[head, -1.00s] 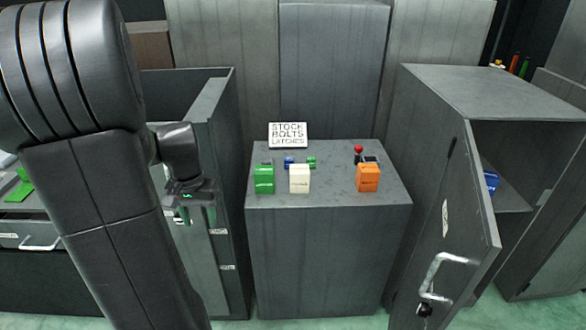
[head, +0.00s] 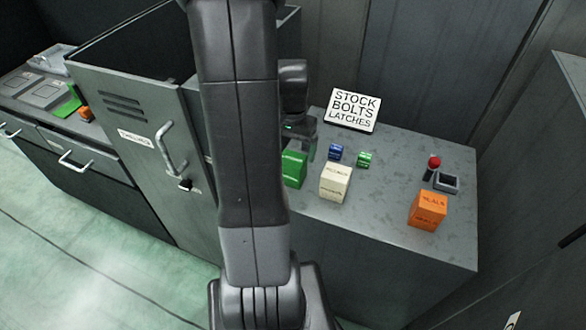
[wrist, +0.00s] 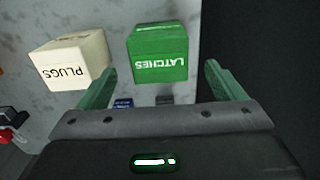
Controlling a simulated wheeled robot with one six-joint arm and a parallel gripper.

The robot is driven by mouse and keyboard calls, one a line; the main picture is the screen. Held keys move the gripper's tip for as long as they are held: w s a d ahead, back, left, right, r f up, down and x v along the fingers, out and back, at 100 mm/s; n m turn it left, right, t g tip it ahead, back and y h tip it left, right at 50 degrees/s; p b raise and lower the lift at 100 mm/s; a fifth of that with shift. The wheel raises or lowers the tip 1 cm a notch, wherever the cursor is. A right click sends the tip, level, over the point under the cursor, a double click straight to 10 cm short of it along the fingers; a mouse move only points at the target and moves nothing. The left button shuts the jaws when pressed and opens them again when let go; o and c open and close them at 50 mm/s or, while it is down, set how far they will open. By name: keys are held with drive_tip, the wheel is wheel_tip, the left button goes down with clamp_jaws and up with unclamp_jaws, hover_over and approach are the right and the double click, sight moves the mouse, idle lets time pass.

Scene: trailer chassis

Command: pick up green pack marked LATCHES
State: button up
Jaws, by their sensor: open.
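The green pack (head: 294,170) stands on the grey cabinet top, partly hidden behind my arm in the head view. In the wrist view the green pack (wrist: 160,67) shows its LATCHES label upside down. My gripper (wrist: 159,72) is open, with one green finger to each side of the pack's image and nothing between them. In the head view my gripper (head: 302,143) is just behind the pack, close to it, and partly hidden by my arm. I cannot tell whether a finger touches it.
A white PLUGS pack (head: 335,183) stands close beside the green one. Small blue (head: 336,152) and green (head: 364,160) blocks are behind. An orange pack (head: 427,210) and a red-knobbed lever (head: 434,163) are to the right. A sign (head: 352,109) stands at the back.

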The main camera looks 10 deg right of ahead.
sight(292, 158)
drive_tip(key=shift+s+a+f, duration=0.1)
drive_tip(key=shift+f, duration=0.85)
drive_tip(key=shift+f+p, duration=0.35)
drive_tip(key=shift+f, duration=2.15)
drive_tip(key=shift+c, duration=0.2)
drive_tip(key=c, duration=1.2)
